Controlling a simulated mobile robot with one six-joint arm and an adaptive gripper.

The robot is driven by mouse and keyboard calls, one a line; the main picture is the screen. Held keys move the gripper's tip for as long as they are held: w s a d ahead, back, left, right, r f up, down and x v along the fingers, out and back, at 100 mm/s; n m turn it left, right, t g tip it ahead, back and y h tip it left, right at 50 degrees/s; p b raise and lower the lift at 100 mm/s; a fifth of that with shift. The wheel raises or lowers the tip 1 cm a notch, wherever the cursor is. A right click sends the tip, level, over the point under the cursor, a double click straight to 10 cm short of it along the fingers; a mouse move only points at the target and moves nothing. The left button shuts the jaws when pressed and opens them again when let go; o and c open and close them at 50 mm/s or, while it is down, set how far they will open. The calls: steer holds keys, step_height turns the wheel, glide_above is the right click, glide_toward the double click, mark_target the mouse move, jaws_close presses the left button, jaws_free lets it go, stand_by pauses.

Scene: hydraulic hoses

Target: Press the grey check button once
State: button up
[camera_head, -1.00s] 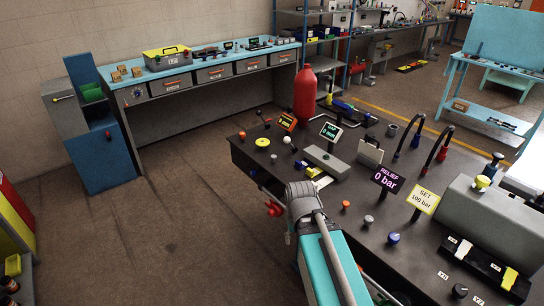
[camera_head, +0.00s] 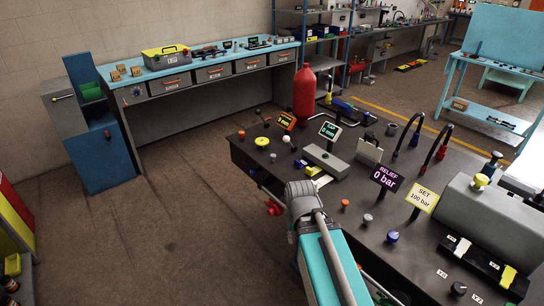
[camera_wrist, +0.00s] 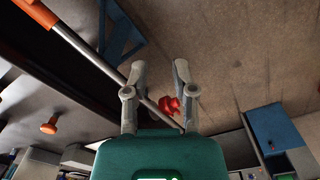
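Two grey knobs stand on the dark bench (camera_head: 330,222) in the head view. One grey knob (camera_head: 368,219) is between an orange knob and a blue knob; the other, smaller grey knob (camera_head: 273,157) is near the yellow button. I cannot tell which is the check button; no label is readable. My gripper (camera_wrist: 160,67) shows in the wrist view with its two grey fingers apart and nothing held between them. It points over the floor beside the bench edge. In the head view my arm hides the fingers.
A red fitting (camera_wrist: 170,104) shows beyond the fingers; a red fitting (camera_head: 273,208) also shows at the bench's left side. Near the grey knobs are an orange knob (camera_head: 345,203), a blue knob (camera_head: 392,237), a yellow button (camera_head: 262,142) and the relief sign (camera_head: 384,177).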

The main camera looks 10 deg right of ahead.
jaws_close()
stand_by(1.1)
